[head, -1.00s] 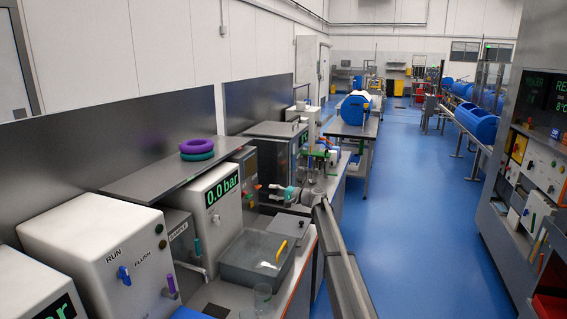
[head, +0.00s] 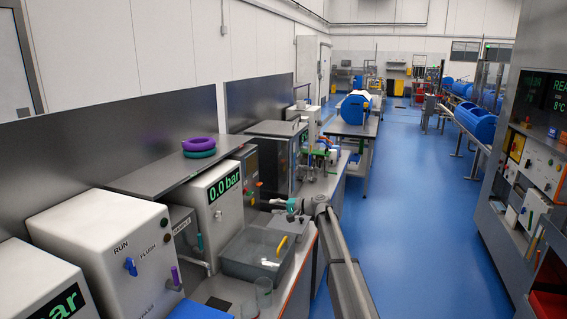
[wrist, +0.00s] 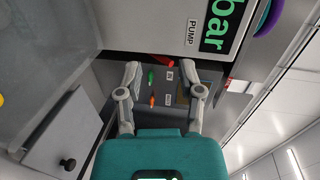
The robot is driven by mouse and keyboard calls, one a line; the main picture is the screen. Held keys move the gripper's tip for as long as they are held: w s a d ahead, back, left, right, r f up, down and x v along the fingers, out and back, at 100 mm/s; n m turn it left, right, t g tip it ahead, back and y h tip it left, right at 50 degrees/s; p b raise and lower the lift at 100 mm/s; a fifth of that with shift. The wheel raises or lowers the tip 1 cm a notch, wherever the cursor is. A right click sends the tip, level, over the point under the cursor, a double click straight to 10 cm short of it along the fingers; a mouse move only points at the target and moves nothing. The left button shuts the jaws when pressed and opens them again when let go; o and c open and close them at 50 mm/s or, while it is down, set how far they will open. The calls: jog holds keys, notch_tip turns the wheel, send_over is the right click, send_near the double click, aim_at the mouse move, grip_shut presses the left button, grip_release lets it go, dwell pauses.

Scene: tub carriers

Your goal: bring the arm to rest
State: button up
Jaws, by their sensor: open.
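My arm (head: 345,265) reaches in from the lower right of the head view, with its elbow over the bench's right edge. My gripper (head: 271,203) points left in front of the white pump unit. In the wrist view my gripper (wrist: 165,78) has its two grey fingers spread apart, with nothing between them. Its teal body fills the bottom middle. Behind the gap is a dark panel with green and orange controls. I cannot tell whether the fingers touch anything.
The pump unit (head: 212,205) reads 0.0 bar. A grey tub (head: 235,268) with a yellow handle and clear cups (head: 264,291) stand on the bench below. Purple and teal rings (head: 199,147) lie on the shelf (head: 135,180). The blue floor aisle (head: 415,230) is clear.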

jog(key=s+d+f+n+g+h, duration=0.1)
jog(key=s+d+f+h, duration=0.25)
jog(key=s, duration=0.55)
jog(key=s+d+f+n+g+h, duration=0.15)
jog(key=s+f, duration=0.25)
jog(key=s, duration=0.5)
jog(key=s+d+f+g+h, duration=0.1)
jog(key=s+d+f+h, duration=0.25)
jog(key=s, duration=0.55)
jog(key=s+d+f+h, duration=0.2)
jog(key=s+d, duration=0.4)
jog(key=s, duration=0.4)
jog(key=s+d+f+g+h, duration=0.1)
jog(key=s+d+h, duration=0.3)
jog(key=s, duration=0.7)
jog(key=shift+s+d+f+h, duration=0.15)
jog(key=shift+d+f+h, duration=0.2)
jog(key=shift+d+f, duration=0.4)
jog(key=shift+r+n+g, duration=0.15)
jog(key=shift+n+g, duration=0.1)
